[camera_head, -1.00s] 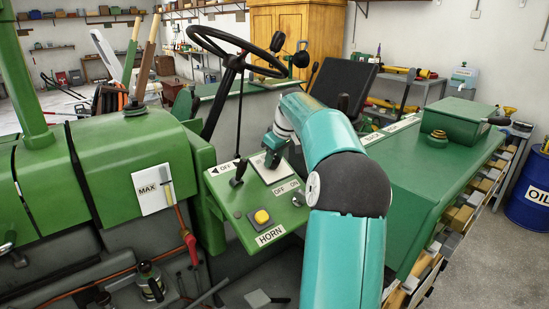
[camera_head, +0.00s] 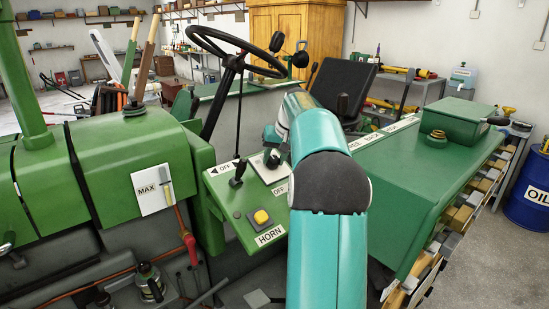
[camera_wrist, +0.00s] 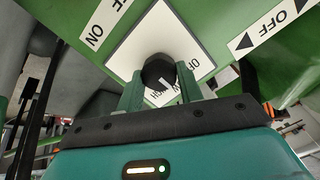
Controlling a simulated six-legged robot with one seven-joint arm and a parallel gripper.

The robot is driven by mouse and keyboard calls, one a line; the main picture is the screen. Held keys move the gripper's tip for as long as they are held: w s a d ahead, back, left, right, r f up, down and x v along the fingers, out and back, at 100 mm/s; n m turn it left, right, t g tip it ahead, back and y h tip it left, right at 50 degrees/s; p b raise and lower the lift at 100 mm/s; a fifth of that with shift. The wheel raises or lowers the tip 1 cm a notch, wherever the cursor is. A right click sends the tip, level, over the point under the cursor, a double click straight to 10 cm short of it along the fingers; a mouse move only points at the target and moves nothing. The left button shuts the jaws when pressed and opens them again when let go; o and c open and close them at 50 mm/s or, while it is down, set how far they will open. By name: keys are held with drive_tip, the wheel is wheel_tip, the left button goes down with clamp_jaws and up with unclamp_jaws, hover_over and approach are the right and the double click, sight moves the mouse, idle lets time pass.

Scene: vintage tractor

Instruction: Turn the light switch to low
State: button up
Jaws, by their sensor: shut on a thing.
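The light switch is a round black knob (camera_wrist: 158,70) on a white square plate (camera_wrist: 135,45) in the wrist view. My gripper (camera_wrist: 160,84) is shut on this knob, one green finger on each side. A white mark on the knob faces the lower part of the picture. Plate lettering shows at the right and below the knob, partly covered by the fingers, so I cannot read every setting. In the head view my gripper (camera_head: 271,150) is over the white plate (camera_head: 267,172) on the green control panel (camera_head: 225,198); the knob is hidden there.
A black lever (camera_head: 237,172) stands left of the plate by an OFF label. A yellow horn button (camera_head: 261,217) is nearer on the panel. The steering wheel (camera_head: 235,52) rises behind. A green box-topped surface (camera_head: 425,170) lies right of my arm.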

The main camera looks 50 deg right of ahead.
idle(0.4)
drive_tip(key=o, duration=1)
drive_tip(key=v, duration=1.4)
drive_tip(key=shift+a, duration=0.1)
